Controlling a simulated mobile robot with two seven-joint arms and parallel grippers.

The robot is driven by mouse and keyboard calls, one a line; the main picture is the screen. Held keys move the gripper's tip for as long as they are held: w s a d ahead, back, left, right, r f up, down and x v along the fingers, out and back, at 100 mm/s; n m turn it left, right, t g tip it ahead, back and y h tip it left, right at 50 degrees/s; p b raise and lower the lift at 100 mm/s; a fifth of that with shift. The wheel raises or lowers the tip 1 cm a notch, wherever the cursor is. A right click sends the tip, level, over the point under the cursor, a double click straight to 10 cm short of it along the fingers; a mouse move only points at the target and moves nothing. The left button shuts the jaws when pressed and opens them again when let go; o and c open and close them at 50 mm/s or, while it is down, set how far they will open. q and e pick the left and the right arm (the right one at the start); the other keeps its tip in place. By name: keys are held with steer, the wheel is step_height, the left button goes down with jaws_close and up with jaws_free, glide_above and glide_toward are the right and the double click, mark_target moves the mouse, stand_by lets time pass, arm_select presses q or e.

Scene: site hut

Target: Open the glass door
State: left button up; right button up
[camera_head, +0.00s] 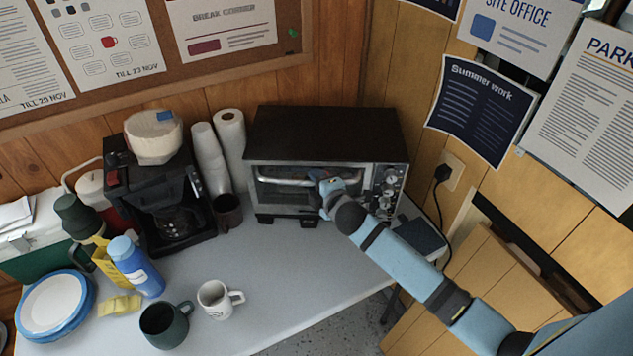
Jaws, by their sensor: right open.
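The toaster oven (325,134) stands at the back right of the table, with a dark top and a column of knobs on its right front. Its glass door (283,193) faces me and looks closed, with a light bar handle (285,181) across its upper part. My right gripper (326,184) is at the door's right half, near the right end of the handle. It is open. The wrist hides that part of the door, and I cannot tell whether the fingers touch the handle. My left gripper is not in view.
A coffee maker (140,199), paper cup stack (211,160), paper roll (231,134) and dark brown mug (228,211) stand left of the oven. A white mug (217,299) and dark green mug (165,325) are nearer. The table (300,262) before the oven is clear.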

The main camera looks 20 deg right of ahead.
steer(key=shift+w, duration=0.15)
jaws_close()
arm_select(q)
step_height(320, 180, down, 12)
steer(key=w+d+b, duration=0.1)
steer(key=b, duration=1.7)
arm_select(e)
steer(key=s+a+f+n+t, duration=0.2)
steer(key=s+a+f+t, duration=0.2)
steer(key=s, duration=0.4)
steer(key=shift+s+a+f+n+t, duration=0.2)
steer(key=shift+s+f+n+t, duration=0.25)
steer(key=shift+f, duration=0.4)
